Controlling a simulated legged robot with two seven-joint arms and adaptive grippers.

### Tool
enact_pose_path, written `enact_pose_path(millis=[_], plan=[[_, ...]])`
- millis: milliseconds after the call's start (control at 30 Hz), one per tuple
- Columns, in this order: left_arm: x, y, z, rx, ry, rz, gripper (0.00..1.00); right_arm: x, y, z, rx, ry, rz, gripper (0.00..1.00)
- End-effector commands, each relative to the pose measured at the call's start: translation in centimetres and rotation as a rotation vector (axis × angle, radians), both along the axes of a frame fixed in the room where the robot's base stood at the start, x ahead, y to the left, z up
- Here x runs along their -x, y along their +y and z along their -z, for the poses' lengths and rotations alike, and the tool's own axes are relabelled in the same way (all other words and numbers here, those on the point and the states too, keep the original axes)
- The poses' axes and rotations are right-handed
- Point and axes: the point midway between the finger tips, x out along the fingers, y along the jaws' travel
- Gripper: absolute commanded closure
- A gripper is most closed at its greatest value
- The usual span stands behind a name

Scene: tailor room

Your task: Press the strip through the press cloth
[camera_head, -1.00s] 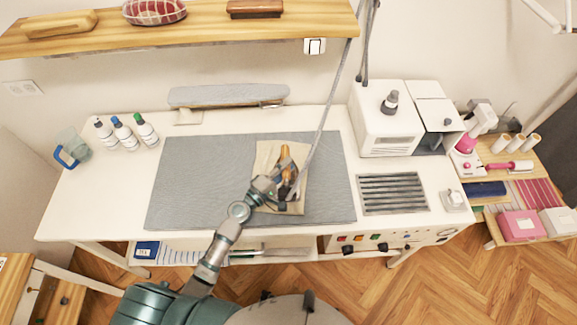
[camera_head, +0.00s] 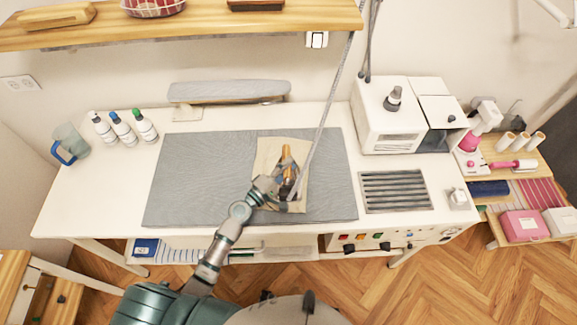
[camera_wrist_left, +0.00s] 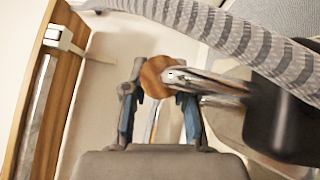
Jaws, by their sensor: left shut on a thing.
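The beige press cloth (camera_head: 268,158) lies on the grey pressing mat (camera_head: 200,180). An iron with a wooden handle (camera_head: 287,157) is over the cloth; I cannot tell whether its sole touches it. My left gripper (camera_head: 276,188) is at the iron's near side, shut on its handle. In the left wrist view, the round wooden handle end (camera_wrist_left: 165,76) is between the fingers of my left gripper (camera_wrist_left: 160,92). I cannot make out the strip. My right gripper is not in view.
A grey hose (camera_head: 325,130) rises from the iron; it crosses the left wrist view's top right. A metal grate (camera_head: 394,190) and white steam unit (camera_head: 385,125) stand right of the mat. Several bottles (camera_head: 123,130) and a jug (camera_head: 70,145) stand left. The mat's left half is clear.

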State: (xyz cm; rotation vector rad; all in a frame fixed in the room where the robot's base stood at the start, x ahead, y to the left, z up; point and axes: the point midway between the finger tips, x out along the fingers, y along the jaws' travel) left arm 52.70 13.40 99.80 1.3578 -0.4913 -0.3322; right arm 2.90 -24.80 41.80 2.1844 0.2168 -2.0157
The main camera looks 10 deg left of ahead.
Motion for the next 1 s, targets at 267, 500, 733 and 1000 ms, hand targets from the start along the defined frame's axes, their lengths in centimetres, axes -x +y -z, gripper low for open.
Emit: enact_pose_path(millis=[267, 500, 733, 1000], plan=[[-0.2, -0.5, -0.3, 0.001, -0.004, -0.001, 1.00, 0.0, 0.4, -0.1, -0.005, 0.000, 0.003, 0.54], [-0.4, -1.3, -0.2, 0.001, -0.002, 0.001, 1.00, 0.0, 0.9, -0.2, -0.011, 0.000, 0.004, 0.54], [-0.5, -1.4, -0.1, 0.001, -0.001, 0.000, 1.00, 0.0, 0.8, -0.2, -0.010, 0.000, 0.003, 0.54], [-0.4, -1.3, 0.0, 0.000, 0.000, 0.000, 1.00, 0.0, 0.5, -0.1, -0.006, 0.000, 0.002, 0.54]])
